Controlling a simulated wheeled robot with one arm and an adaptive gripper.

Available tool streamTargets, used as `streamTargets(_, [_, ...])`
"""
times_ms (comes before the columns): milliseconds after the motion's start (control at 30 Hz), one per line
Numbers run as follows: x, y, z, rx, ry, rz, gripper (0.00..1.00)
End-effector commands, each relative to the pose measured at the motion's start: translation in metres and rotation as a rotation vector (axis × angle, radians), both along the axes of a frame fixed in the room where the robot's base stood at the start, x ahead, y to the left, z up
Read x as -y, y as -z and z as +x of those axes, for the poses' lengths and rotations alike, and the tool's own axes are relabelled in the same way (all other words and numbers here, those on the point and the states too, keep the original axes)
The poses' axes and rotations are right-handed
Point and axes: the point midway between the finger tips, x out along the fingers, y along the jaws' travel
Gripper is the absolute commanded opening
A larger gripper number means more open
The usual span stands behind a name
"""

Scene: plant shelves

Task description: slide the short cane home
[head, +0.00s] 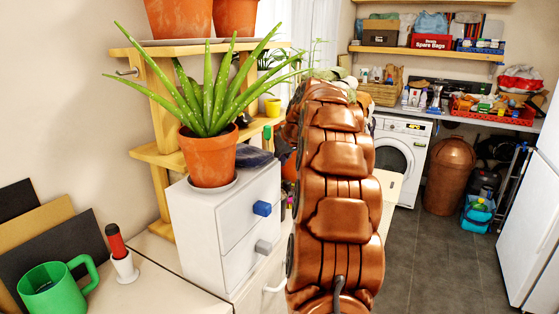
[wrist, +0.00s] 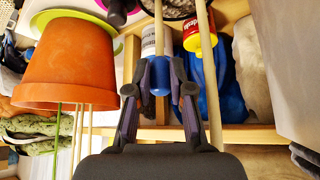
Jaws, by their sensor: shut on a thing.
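In the wrist view my gripper (wrist: 159,82) is closed in around a blue piece (wrist: 158,78) between its fingertips. A pale wooden cane (wrist: 159,35) runs up the picture from the blue piece, in line with it. A second pale cane (wrist: 209,75) runs past the right finger, apart from it. I cannot tell how the held cane's far end sits. In the head view my arm hides the gripper and the canes.
In the head view a potted aloe (head: 210,155) stands on a white drawer unit (head: 235,220). A wooden plant shelf (head: 160,155) is behind it. A green mug (head: 55,287) and a red-handled tool (head: 116,240) are at lower left. The grey floor (head: 430,260) at right is clear.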

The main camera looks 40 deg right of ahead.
Motion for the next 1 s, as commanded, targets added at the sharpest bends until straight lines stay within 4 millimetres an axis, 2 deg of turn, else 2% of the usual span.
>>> streamTargets(700, [0.0, 0.018, 0.0, 0.0, 0.0, 0.001, 0.0])
streamTargets(733, [0.0, 0.017, 0.0, 0.0, 0.001, 0.001, 0.24])
streamTargets(1000, [0.0, 0.017, 0.0, 0.0, 0.0, 0.0, 0.51])
